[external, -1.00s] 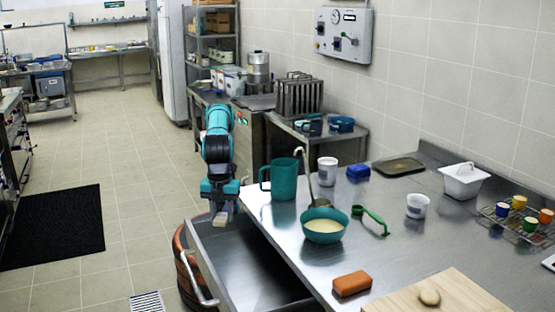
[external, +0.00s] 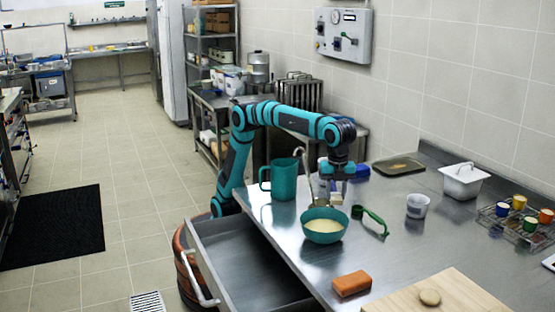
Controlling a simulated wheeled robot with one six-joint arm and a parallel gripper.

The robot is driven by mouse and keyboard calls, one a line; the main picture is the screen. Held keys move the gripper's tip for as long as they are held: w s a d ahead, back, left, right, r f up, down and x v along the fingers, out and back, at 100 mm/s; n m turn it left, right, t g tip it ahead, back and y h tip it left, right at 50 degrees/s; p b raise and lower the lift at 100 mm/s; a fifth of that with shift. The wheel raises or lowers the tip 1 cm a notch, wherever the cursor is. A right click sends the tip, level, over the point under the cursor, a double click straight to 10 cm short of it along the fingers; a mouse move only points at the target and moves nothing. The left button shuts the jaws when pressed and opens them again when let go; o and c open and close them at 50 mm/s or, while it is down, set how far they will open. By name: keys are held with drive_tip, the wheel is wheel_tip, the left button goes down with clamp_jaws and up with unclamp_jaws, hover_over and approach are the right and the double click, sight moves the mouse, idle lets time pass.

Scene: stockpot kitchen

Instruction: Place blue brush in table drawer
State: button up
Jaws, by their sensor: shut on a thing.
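A teal jug (external: 284,180), a teal bowl (external: 323,232) of pale liquid, a green spoon (external: 372,218) and a white cup (external: 417,206) stand near my gripper. An orange block (external: 352,284) and a wooden board (external: 440,297) lie in front.

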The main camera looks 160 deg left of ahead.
drive_tip(key=s+a, duration=0.5)
drive_tip(key=a, duration=0.6)
drive_tip(key=s+a+n, duration=0.1)
drive_tip(key=s+a, duration=0.4)
drive_tip(key=a, duration=0.7)
drive_tip(key=s+a, duration=0.5)
drive_tip(key=a, duration=0.6)
drive_tip(key=s+a+n, duration=0.2)
drive_tip(key=s+a, duration=2)
drive_tip(key=s, duration=0.3)
drive_tip(key=s+a, duration=0.3)
drive_tip(key=s, duration=0.8)
drive_tip(key=s+a, duration=0.3)
drive_tip(key=s, duration=0.7)
drive_tip(key=s+a, duration=0.3)
drive_tip(key=s, duration=0.8)
drive_tip(key=s+d+n, duration=0.1)
drive_tip(key=s+d, duration=0.1)
drive_tip(key=s, duration=1.5)
drive_tip(key=s+d+n, duration=0.1)
drive_tip(key=s+d, duration=0.1)
drive_tip(key=s, duration=1.4)
drive_tip(key=f, duration=1)
drive_tip(key=shift+s+d+f, duration=0.15)
drive_tip(key=shift+s+d, duration=0.05)
drive_tip(key=shift+s, duration=0.1)
drive_tip(key=shift+f, duration=2.35)
